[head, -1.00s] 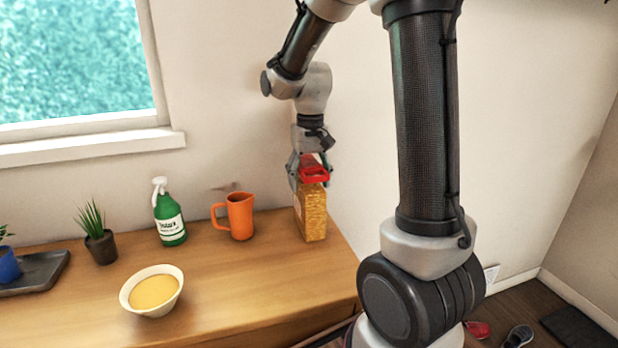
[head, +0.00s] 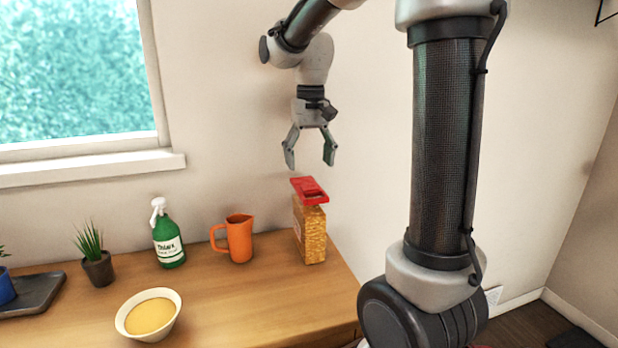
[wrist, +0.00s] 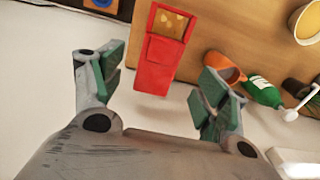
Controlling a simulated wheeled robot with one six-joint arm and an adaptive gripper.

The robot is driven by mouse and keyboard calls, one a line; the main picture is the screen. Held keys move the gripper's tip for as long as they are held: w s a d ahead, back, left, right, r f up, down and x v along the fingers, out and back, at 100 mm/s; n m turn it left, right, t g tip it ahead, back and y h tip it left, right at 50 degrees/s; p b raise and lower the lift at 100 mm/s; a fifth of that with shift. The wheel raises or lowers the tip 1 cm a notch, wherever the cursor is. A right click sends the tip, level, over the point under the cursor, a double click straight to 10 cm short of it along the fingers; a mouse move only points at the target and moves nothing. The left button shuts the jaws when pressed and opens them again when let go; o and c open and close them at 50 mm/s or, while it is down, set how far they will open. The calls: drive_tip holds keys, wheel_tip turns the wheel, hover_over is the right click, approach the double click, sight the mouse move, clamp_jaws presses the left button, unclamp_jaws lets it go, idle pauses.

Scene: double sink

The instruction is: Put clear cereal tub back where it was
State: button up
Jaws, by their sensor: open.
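The clear cereal tub (head: 311,232) is full of golden cereal and has a red lid (head: 309,190). It stands upright on the wooden counter near the back right corner, right of the orange pitcher. My gripper (head: 309,164) is open and empty above the tub, with a gap between fingertips and lid. In the wrist view the red lid (wrist: 156,62) shows between the open fingers of my gripper (wrist: 155,88), beyond them. The lid hides most of the tub's body there.
An orange pitcher (head: 238,240), green spray bottle (head: 168,242), potted plant (head: 97,264) and bowl of yellow food (head: 150,316) stand left of the tub. A dark tray (head: 38,296) lies at far left. The wooden counter (head: 240,310) is clear in front of the tub.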

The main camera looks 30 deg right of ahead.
drive_tip(key=shift+s+r, duration=0.1)
drive_tip(key=shift+r, duration=0.3)
drive_tip(key=s+d+f+n+t, duration=0.1)
drive_tip(key=s+t, duration=0.3)
drive_tip(key=s, duration=1.6)
drive_tip(key=shift+s+f+n, duration=0.15)
drive_tip(key=shift+f+n, duration=0.25)
drive_tip(key=shift+n, duration=0.3)
